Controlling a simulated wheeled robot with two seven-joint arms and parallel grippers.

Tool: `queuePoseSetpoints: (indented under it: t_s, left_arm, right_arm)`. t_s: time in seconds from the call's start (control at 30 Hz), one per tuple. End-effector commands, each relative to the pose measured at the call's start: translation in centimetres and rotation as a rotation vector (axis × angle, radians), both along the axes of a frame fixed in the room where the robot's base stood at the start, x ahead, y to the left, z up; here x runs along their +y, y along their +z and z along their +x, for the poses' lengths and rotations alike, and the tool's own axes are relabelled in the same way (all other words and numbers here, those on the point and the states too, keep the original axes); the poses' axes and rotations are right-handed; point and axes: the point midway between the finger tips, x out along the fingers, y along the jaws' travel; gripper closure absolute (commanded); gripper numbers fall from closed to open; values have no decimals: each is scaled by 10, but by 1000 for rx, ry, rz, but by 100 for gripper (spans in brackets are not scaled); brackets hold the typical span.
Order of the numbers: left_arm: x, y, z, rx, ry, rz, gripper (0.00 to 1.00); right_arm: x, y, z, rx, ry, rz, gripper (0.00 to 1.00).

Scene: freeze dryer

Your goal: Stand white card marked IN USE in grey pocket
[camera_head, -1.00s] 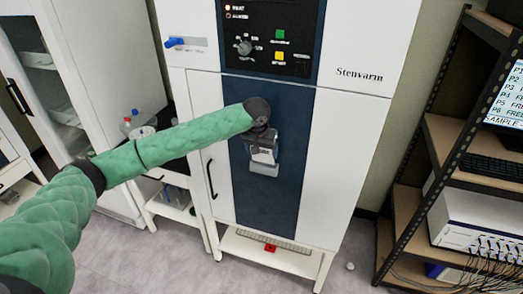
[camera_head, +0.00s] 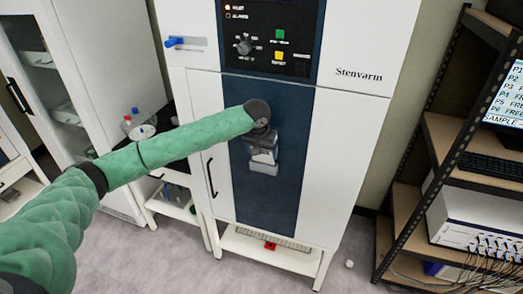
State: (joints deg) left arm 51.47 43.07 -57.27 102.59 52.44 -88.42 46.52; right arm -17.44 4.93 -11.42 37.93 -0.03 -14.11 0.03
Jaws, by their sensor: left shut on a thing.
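The white card (camera_head: 263,156) is in my left gripper (camera_head: 264,144) in front of the dark blue front panel of the freeze dryer. The gripper is shut on the card's upper part and partly hides it; its marking is too small to read. The grey pocket (camera_head: 264,168) is on the blue panel just below the gripper. The card's lower end is at the pocket's mouth; I cannot tell how far inside it is. My right gripper is not in view.
The freeze dryer (camera_head: 357,130) has knobs and buttons (camera_head: 279,56) above and a black door handle (camera_head: 211,178) at left. A side table with bottles (camera_head: 127,122) stands left. A shelf rack (camera_head: 430,150) with a screen stands right. Open floor lies in front.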

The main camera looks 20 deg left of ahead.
Motion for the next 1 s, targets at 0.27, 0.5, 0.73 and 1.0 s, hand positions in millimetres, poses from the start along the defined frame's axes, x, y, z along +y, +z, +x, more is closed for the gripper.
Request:
queuePoseSetpoints:
  t_s: [0.27,0.5,0.73,1.0]
  left_arm:
    - [0,-9,3,0,0,-1,55]
    - [0,-17,5,1,1,-1,55]
    - [0,-24,7,0,1,-1,55]
    - [0,-32,9,0,1,0,55]
  right_arm:
    - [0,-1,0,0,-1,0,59]
    - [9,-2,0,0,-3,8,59]
    - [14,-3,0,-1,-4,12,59]
    - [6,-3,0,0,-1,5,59]
